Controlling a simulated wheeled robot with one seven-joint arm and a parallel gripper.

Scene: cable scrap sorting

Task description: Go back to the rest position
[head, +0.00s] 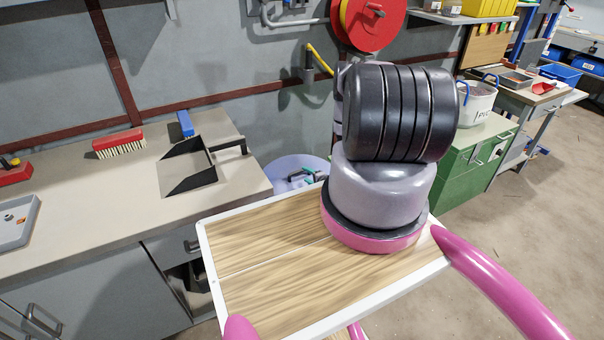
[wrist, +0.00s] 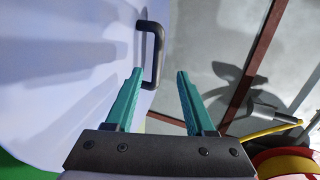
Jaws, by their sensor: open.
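My gripper (wrist: 159,72) shows in the wrist view with its two teal fingers well apart and nothing between them. A pale lavender surface fills the left of that view, with a black handle (wrist: 158,50) just beyond the fingertips. I cannot tell whether they touch. In the head view my arm's dark, thick links rise in the middle and hide much behind them. A round lavender bin (head: 283,167) stands just left of them. Small teal and dark shapes show at it, too small to tell apart.
A grey-topped bench (head: 85,215) at left holds a red brush (head: 119,144) and a black dustpan (head: 188,168). A red hose reel (head: 372,22) hangs on the back wall. A green cabinet (head: 465,175) with a white bucket (head: 477,103) stands at right. The right floor is clear.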

